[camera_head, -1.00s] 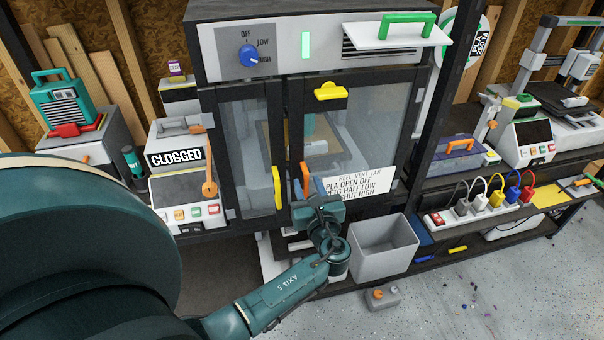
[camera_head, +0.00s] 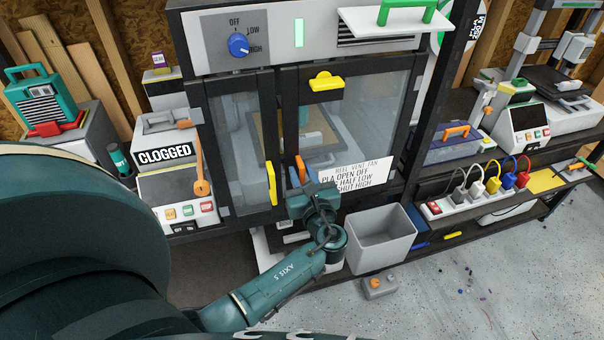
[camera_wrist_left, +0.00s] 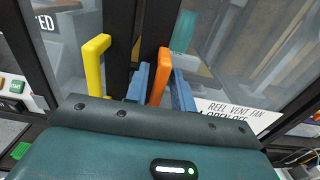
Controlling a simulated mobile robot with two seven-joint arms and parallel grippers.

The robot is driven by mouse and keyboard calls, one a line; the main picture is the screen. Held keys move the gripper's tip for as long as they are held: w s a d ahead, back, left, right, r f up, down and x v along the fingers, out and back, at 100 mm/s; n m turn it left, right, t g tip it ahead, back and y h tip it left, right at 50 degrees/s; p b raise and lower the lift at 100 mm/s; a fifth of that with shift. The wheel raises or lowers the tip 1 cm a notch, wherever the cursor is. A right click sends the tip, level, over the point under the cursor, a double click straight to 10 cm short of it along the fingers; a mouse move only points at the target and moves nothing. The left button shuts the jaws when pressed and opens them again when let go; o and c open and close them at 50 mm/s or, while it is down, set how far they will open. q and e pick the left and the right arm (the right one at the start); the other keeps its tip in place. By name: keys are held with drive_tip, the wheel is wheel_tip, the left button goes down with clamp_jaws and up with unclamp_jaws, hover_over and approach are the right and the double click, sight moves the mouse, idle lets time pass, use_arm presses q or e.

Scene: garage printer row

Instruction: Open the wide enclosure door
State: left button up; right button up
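The enclosure's wide door (camera_head: 352,120) is on the right of its front, with a clear pane, and looks closed. Its upright orange handle (camera_head: 301,168) is at the door's lower left edge. My left gripper (camera_head: 301,184) is at this handle. In the left wrist view, the orange handle (camera_wrist_left: 160,76) stands between the two blue fingers of my left gripper (camera_wrist_left: 161,88). The fingers look apart, one on each side of it; firm contact is not clear. The handle's lower end is hidden by the gripper body. My right gripper is not in view.
The narrow door's yellow handle (camera_head: 270,183) is close on the left. A yellow latch (camera_head: 325,82) is on the wide door's top frame. A printed sign (camera_head: 350,175) is low on the door. A grey bin (camera_head: 381,240) stands below right. Floor at lower right is mostly clear.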

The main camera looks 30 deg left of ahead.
use_arm(q)
clamp_jaws()
idle(0.4)
